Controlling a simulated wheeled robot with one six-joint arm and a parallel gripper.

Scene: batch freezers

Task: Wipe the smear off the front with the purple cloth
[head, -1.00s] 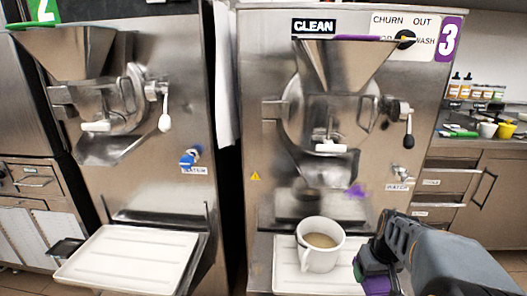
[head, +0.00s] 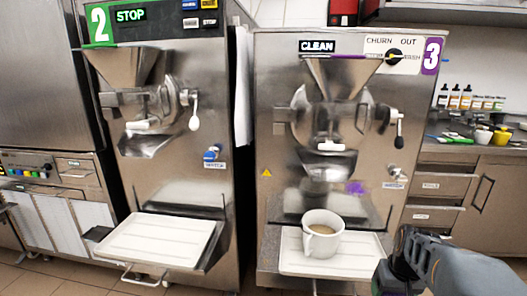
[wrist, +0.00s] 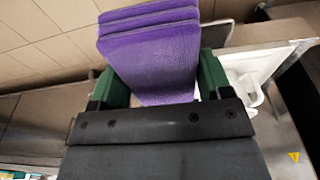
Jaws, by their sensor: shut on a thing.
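The smear (head: 356,187) is a small purple patch on the steel front of machine 3 (head: 290,150), right of centre, below the spout and left of the small tap. My gripper (head: 392,280) is low at the right in the head view, in front of the machine and apart from it. In the wrist view, the green fingers of my gripper (wrist: 160,88) are shut on the folded purple cloth (wrist: 152,50), which sticks out beyond them. The cloth cannot be made out in the head view. The smear does not show in the wrist view.
A white mug (head: 322,240) with brown liquid stands on the white tray (head: 355,267) below the smear. Machine 2 (head: 185,100) with its own tray (head: 155,240) stands to the left. A counter (head: 480,150) with bottles and cups is at the right.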

